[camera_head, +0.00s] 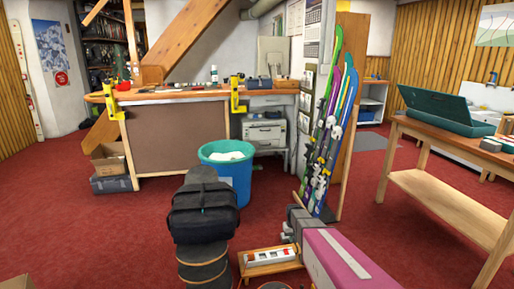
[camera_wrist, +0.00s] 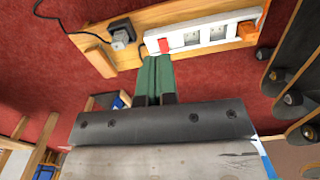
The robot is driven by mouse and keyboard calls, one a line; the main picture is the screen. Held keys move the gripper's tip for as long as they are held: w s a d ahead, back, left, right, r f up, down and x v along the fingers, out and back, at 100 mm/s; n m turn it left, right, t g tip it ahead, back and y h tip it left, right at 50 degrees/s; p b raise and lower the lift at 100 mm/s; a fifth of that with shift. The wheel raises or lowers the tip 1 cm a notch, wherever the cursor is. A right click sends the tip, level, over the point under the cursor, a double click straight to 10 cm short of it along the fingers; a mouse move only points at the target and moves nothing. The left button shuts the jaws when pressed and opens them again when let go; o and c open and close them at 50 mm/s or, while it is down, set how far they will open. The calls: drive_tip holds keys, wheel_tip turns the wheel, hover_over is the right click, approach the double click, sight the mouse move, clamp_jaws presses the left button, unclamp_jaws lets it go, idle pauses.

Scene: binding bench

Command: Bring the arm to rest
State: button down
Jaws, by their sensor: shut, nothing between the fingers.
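My gripper (camera_wrist: 153,62) shows in the wrist view as two green fingers side by side, shut with nothing between them. Its tips appear close to the red switch of a white power strip (camera_wrist: 208,38); I cannot tell whether they touch it. The strip is fixed on a wooden board (camera_wrist: 102,60), with a dark plug at its left end in that view. In the head view the strip (camera_head: 265,256) lies low in front, left of my arm. My fingers are not clear there.
A black bag (camera_head: 203,210) sits on a dark stack left of the strip. Behind it stands a blue bin (camera_head: 240,178). Skis (camera_head: 330,130) lean on a rack behind my arm. A wooden table (camera_head: 440,140) with a green case (camera_head: 440,108) is at right. Red carpet is open at left.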

drive_tip(key=s+r+m, duration=0.1)
drive_tip(key=s+r, duration=1.8)
drive_tip(key=s, duration=0.4)
